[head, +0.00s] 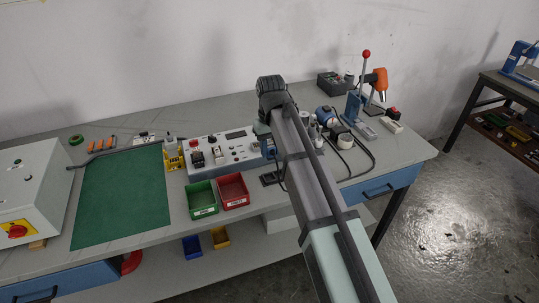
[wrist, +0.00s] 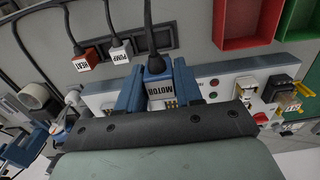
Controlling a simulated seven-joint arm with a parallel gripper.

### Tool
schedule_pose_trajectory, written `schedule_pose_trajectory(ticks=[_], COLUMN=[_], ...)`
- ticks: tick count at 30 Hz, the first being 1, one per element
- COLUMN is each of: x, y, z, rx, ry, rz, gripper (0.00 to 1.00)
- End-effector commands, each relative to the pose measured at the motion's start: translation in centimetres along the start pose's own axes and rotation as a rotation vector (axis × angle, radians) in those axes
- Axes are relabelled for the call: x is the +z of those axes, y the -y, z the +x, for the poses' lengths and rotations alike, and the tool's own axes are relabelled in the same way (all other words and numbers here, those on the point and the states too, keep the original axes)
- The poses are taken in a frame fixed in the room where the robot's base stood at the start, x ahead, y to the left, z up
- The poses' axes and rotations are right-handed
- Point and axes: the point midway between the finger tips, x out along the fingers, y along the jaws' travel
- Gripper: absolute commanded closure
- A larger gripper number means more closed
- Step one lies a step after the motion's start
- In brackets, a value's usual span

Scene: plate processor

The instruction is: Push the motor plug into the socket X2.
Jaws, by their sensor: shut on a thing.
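In the wrist view my gripper (wrist: 157,76) is shut on the motor plug (wrist: 159,88), a blue plug with a white MOTOR label and a black cable. One blue finger is on each side of it. The plug is over the pale front panel of the control box (wrist: 230,82), which the gripper partly covers. Whether the plug touches the panel cannot be told. Socket X2 cannot be made out; no X2 marking is readable.
A red HEAT plug (wrist: 85,59) and a white PUMP plug (wrist: 121,52) sit at a dark holder strip (wrist: 185,36). A green bin (head: 202,199) and a red bin (head: 233,190) stand before the box. A yellow-based bottle stand (head: 173,156) is left of it. The green mat (head: 120,200) is clear.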

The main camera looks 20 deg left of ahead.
Motion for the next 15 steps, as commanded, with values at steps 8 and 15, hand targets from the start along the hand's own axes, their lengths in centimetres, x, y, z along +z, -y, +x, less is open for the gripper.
schedule_pose_trajectory(ticks=[8, 15], x=[-3.5, -10.0], y=[-3.6, -6.3], z=[-1.3, -2.9], rx=[0.0, 0.0], ry=[-0.001, -0.001], rz=[0.044, 0.051], gripper=[0.98, 0.98])
